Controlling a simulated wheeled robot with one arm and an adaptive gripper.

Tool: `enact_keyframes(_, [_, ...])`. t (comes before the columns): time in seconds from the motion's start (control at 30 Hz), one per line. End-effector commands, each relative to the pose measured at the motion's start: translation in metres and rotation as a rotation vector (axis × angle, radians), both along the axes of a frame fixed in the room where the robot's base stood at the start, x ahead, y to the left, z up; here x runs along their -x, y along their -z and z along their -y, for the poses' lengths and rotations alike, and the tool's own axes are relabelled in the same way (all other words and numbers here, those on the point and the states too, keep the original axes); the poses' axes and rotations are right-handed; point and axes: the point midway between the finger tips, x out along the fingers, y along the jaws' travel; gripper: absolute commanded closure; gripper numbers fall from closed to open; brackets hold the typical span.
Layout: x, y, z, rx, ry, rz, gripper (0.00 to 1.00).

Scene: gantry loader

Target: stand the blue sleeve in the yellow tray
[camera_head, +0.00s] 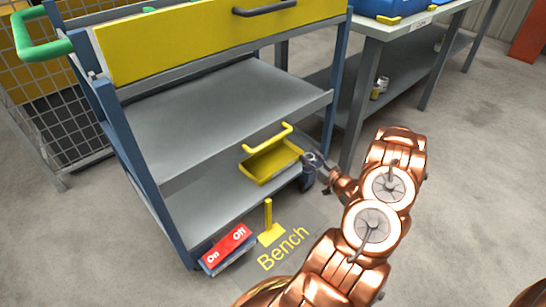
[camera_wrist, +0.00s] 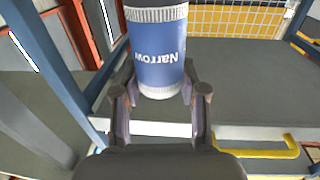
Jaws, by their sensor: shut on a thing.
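In the head view my gripper (camera_head: 314,160) is at the right edge of the cart, beside the yellow tray (camera_head: 264,178). The sleeve cannot be made out clearly there. The tray sits on the cart's lower shelf and has a raised yellow handle (camera_head: 267,138). The handle also shows at lower right in the wrist view (camera_wrist: 291,144).
The blue-framed cart has a middle shelf (camera_head: 215,100) above the tray and a yellow drawer front (camera_head: 210,40). A red On/Off box (camera_head: 228,246) and a yellow stand (camera_head: 269,232) are by the "Bench" floor mark. A workbench (camera_head: 395,30) stands at the right.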

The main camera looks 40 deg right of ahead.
Motion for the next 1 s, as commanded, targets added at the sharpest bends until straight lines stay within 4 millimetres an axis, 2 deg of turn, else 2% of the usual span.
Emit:
enact_keyframes(0.1, [-0.022, 0.004, -0.006, 0.001, -0.005, 0.001, 1.0])
enact_keyframes(0.6, [-0.107, 0.013, -0.025, 0.001, -0.007, 0.0, 1.0])
enact_keyframes(0.8, [-0.13, 0.014, -0.029, 0.0, -0.005, 0.0, 1.0])
enact_keyframes(1.0, [-0.137, 0.013, -0.03, 0.001, -0.003, 0.001, 1.0])
